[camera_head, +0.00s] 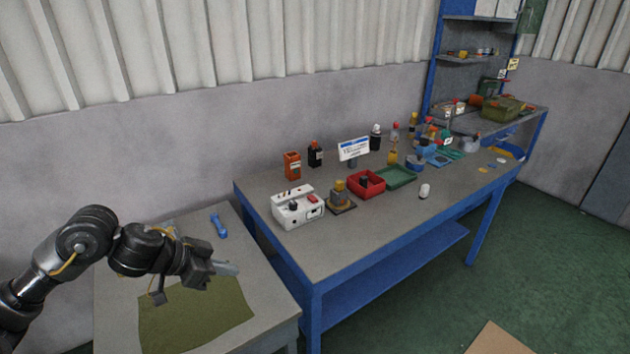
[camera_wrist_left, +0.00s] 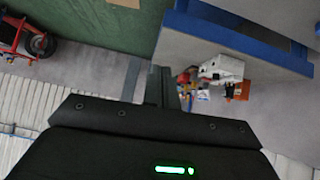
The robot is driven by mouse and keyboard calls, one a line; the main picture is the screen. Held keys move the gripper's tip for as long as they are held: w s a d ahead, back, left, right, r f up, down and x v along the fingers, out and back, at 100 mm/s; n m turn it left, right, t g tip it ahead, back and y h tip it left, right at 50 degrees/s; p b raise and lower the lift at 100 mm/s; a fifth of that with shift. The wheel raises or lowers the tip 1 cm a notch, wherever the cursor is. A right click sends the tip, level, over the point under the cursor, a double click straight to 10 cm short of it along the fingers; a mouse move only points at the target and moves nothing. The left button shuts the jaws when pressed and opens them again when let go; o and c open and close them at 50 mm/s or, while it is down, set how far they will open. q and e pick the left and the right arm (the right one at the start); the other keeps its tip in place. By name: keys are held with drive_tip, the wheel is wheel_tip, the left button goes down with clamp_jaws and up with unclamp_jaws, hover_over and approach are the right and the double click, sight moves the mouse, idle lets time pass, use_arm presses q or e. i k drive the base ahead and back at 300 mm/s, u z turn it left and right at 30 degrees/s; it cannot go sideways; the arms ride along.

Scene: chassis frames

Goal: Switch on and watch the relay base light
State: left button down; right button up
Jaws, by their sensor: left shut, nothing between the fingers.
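A white box (camera_head: 298,208) with a red switch and dark knobs stands at the near left of the blue-framed bench; it also shows in the left wrist view (camera_wrist_left: 222,68). Right beside it is a small unit with an amber-yellow top on a dark square base (camera_head: 341,203), which may be the relay base. I cannot tell whether any light is lit. My left gripper (camera_head: 228,268) is shut and empty, over the smaller table, left of and apart from the white box. Its closed fingers show in the left wrist view (camera_wrist_left: 162,86). My right gripper is not in view.
The smaller table (camera_head: 120,290) carries an olive mat (camera_head: 195,315) and a blue tool (camera_head: 218,225). On the bench (camera_head: 385,230) are a red bin (camera_head: 366,184), a green tray (camera_head: 397,178), an orange box (camera_head: 292,165) and several bottles. The bench's front strip is clear.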

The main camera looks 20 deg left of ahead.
sight(311, 198)
drive_tip(key=i, duration=1.45)
drive_tip(key=u, duration=0.05)
